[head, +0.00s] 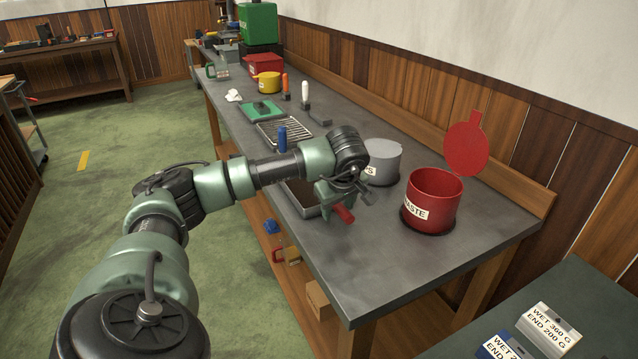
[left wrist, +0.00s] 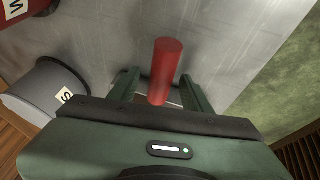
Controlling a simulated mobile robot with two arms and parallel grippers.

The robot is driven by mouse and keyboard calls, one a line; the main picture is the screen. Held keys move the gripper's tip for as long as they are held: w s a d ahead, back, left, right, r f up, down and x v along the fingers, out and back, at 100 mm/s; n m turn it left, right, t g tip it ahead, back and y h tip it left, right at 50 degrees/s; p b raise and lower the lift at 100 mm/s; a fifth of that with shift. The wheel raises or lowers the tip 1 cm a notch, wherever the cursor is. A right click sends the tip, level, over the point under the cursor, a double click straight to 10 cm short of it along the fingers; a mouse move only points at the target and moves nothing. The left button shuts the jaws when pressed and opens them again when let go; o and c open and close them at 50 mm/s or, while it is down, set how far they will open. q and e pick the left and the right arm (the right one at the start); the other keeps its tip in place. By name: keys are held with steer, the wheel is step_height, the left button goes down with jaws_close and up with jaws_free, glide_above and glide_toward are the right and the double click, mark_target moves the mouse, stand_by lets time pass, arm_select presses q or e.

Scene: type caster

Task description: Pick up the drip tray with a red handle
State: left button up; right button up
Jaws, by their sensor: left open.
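The drip tray (head: 302,205) is a shallow metal tray near the front edge of the grey workbench, partly hidden by my left arm. Its red handle (head: 344,214) sticks out toward the lower right in the head view. In the left wrist view the red handle (left wrist: 166,72) stands between the two fingers of my left gripper (left wrist: 160,88). The gripper is open, with a gap visible on each side of the handle. In the head view my left gripper (head: 338,200) is above the tray's handle end. My right gripper is not in view.
A grey pot (head: 384,163) and a red waste pot (head: 432,200) with a raised red lid (head: 467,148) stand to the right. A wire rack (head: 284,131) and a green board (head: 262,110) lie farther back. The bench (head: 400,265) is clear in front of the waste pot.

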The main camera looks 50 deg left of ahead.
arm_select(q)
jaws_close()
steer(key=shift+r, duration=0.1)
